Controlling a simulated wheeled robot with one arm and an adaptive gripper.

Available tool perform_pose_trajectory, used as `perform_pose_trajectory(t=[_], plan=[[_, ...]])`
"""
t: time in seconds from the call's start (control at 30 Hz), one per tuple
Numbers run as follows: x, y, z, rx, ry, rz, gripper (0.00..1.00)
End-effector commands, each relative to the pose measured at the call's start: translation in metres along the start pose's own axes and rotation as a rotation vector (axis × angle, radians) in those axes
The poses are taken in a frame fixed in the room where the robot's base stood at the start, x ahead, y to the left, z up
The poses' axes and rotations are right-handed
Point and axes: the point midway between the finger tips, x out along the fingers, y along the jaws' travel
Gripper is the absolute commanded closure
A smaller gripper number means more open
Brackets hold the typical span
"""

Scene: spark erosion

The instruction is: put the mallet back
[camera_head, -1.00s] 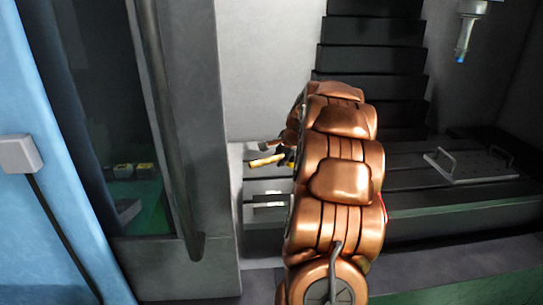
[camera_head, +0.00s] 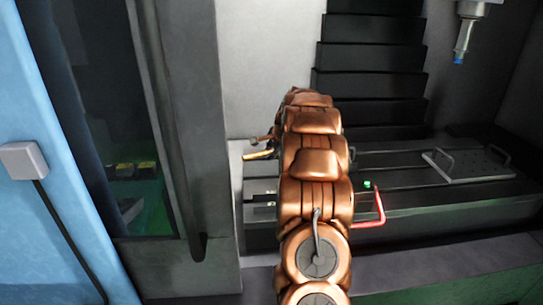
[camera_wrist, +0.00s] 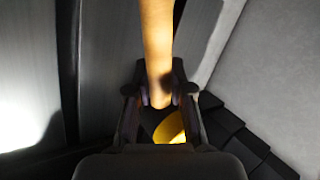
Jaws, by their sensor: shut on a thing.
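The mallet's orange wooden handle (camera_wrist: 158,45) runs up from between the two dark fingers of my gripper (camera_wrist: 161,92) in the wrist view. My gripper is shut on the handle. A yellow rounded part (camera_wrist: 171,127), apparently of the mallet's head, shows below the fingers and is largely hidden by the gripper. In the head view a small yellow piece (camera_head: 259,155), likely part of the mallet, shows left of my copper arm's far end, above the grey slotted ledge. My gripper itself is mostly hidden there behind the arm.
A blue-tipped spindle (camera_head: 464,42) hangs at upper right. A grey pillar (camera_head: 190,150) bounds the left.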

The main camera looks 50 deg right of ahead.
Motion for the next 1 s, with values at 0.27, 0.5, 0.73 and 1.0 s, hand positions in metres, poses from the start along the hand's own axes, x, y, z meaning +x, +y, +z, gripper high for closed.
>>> perform_pose_trajectory(t=[0.27, 0.5, 0.73, 1.0], plan=[[0.016, 0.011, 0.0, -0.002, 0.001, -0.002, 1.0], [0.018, 0.012, 0.0, -0.002, 0.0, -0.001, 1.0], [0.018, 0.013, 0.0, -0.001, 0.0, 0.0, 0.6], [0.018, 0.013, 0.0, -0.001, 0.0, 0.001, 0.54]])
